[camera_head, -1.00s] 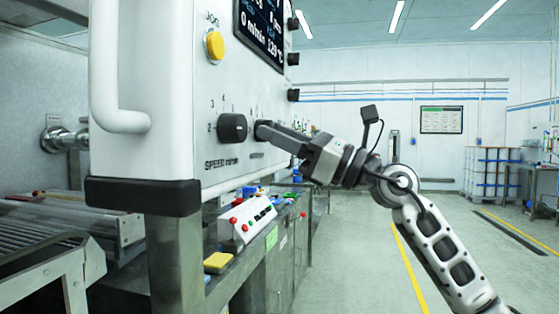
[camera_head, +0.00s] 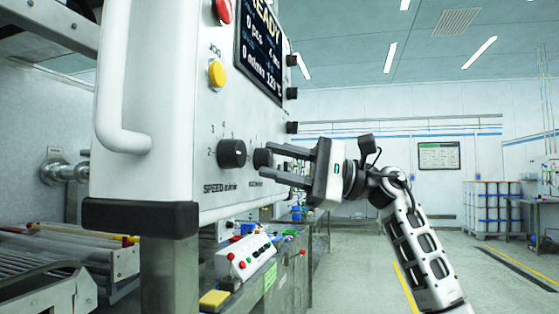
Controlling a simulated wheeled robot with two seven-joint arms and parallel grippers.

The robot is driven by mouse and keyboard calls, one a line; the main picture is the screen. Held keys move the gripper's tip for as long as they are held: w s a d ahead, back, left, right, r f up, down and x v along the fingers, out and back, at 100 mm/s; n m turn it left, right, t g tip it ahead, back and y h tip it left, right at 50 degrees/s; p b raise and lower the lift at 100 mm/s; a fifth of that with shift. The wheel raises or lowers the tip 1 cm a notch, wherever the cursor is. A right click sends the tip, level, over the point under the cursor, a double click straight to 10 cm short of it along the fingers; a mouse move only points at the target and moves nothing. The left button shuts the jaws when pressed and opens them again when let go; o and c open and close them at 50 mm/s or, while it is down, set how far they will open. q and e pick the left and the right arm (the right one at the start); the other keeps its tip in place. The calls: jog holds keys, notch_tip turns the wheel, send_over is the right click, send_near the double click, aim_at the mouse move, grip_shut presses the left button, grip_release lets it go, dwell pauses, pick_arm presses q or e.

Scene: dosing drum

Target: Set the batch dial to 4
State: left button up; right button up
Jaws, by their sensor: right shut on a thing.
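The control panel (camera_head: 210,120) is a white cabinet face on the left. A black dial (camera_head: 232,153) with a "SPEED m/min" label sits on it. To its right is a second black dial (camera_head: 261,158), whose small label and pointer I cannot read. My right gripper (camera_head: 269,160) is shut on this second dial, one finger above and one below it, and partly hides it. The screen (camera_head: 261,45) above reads "READY", "0 pcs" and a m/min line; a number beside the pcs is unclear. My left gripper is not in view.
A yellow JOG button (camera_head: 216,74) and a red button (camera_head: 222,10) are on the panel. Several black knobs line its right edge. A white handle (camera_head: 112,110) stands out at left. Below is a bench with a small button box (camera_head: 244,256). Floor to the right is clear.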

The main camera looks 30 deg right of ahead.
jog(key=shift+r+n+g+p, duration=0.15)
jog(key=shift+n+g+p, duration=0.3)
jog(key=shift+n, duration=0.75)
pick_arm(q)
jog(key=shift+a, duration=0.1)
pick_arm(e)
jog(key=shift+n+g, duration=0.35)
jog(key=shift+n, duration=0.15)
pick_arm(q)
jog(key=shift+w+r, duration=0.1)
pick_arm(e)
jog(key=o, duration=1)
pick_arm(q)
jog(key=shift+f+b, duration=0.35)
jog(key=shift+b, duration=0.5)
pick_arm(e)
jog(key=v, duration=1.6)
jog(key=shift+s+r, duration=0.1)
jog(key=shift+r, duration=0.1)
